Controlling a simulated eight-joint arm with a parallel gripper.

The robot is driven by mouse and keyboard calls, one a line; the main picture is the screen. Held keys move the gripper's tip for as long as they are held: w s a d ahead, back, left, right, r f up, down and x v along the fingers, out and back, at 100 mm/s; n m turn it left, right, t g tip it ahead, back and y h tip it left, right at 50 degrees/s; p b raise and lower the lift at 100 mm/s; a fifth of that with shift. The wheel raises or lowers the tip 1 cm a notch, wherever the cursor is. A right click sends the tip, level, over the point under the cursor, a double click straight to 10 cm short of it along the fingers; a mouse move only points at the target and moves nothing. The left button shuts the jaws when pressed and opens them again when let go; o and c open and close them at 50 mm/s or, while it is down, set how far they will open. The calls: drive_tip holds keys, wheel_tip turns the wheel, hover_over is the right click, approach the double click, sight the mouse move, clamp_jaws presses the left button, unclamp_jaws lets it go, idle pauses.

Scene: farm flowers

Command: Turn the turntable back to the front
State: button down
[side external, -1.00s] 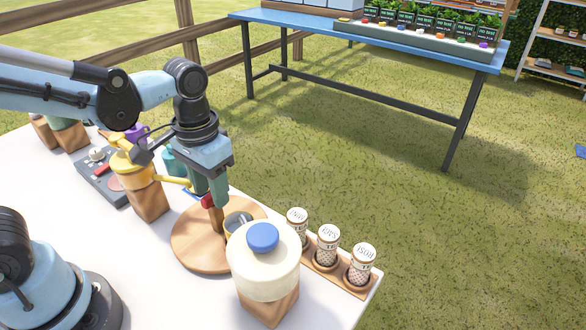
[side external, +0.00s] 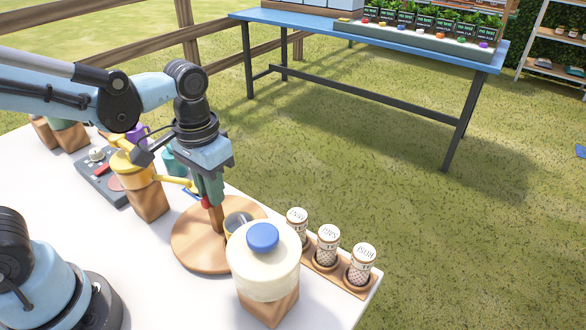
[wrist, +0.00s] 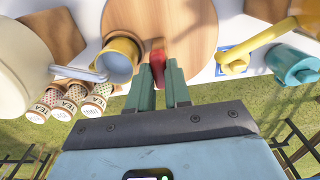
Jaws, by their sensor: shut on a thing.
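The turntable (side external: 196,245) is a round wooden disc on the white table, with an upright wooden post (side external: 216,218) on it. It also shows at the top of the wrist view (wrist: 190,25). My gripper (side external: 212,202) points down over the disc, its green fingers at the post's top. In the wrist view my gripper (wrist: 162,72) is shut on a red-tipped part (wrist: 157,58) of the post. A yellow mug with a grey inside (side external: 236,222) stands on the disc, right of the post, and partly hides behind the cream pot in the side view.
The cream pot with a blue knob (side external: 262,265) stands on a wooden block close in front of the disc. Several tea tins (side external: 328,245) stand in a wooden rack at right. A yellow watering can (side external: 135,170) and teal can (side external: 172,162) are at left.

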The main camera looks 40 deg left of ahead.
drive_tip(key=shift+n, duration=9)
drive_tip(key=c, duration=1.1)
unclamp_jaws()
drive_tip(key=shift+o, duration=0.2)
